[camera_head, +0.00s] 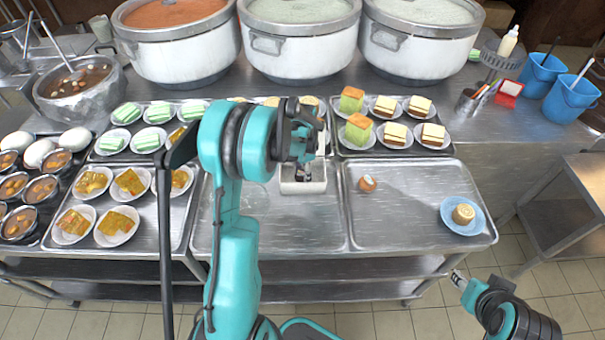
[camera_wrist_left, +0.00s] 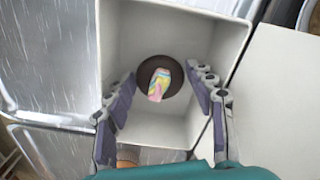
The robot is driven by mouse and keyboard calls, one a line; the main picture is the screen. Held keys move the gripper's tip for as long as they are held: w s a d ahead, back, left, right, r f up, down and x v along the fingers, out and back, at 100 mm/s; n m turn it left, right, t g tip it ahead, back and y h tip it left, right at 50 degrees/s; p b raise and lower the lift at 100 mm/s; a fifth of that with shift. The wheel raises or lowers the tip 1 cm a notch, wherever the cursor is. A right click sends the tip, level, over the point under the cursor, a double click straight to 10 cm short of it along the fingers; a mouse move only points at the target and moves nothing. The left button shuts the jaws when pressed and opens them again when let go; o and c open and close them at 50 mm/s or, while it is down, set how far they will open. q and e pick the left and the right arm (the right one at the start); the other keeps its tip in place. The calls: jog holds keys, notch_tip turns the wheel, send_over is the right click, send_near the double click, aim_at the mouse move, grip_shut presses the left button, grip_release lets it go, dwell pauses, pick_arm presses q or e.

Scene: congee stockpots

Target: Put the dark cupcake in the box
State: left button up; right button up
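A white box (camera_head: 303,187) stands on the middle tray under my left gripper. In the left wrist view, a dark round cupcake (camera_wrist_left: 146,88) with a pink, yellow and blue topping is inside the box (camera_wrist_left: 190,30), seen from above. My left gripper (camera_wrist_left: 161,78) is over the box with its fingers spread on either side of the cupcake, apart from it. In the head view my left gripper (camera_head: 303,172) hides much of the box's inside, and the cupcake cannot be made out there. My right gripper (camera_head: 460,280) is low at the right, before the table.
A small brown-and-white pastry (camera_head: 367,183) sits on the right tray (camera_head: 405,220), near a roll on a blue plate (camera_head: 446,222). Plates of cake and sweets stand behind and left. Large stockpots (camera_head: 300,45) line the back. The right tray has clear room.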

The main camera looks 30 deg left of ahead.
aim_at(303, 172)
pick_arm(q)
jog(key=shift+r, duration=0.1)
jog(key=shift+r+p, duration=0.3)
jog(key=shift+r, duration=0.05)
notch_tip(303, 172, up, 11)
jog(key=p, duration=0.4)
jog(key=s+d+r+n+t, duration=0.3)
jog(key=s+d+r, duration=0.4)
jog(key=d+r, duration=0.15)
jog(key=s+d+n+t, duration=0.4)
jog(key=s+d, duration=0.3)
jog(key=s, duration=0.5)
jog(key=shift+r, duration=0.3)
jog(key=shift+f+b, duration=0.85)
jog(key=shift+b, duration=0.1)
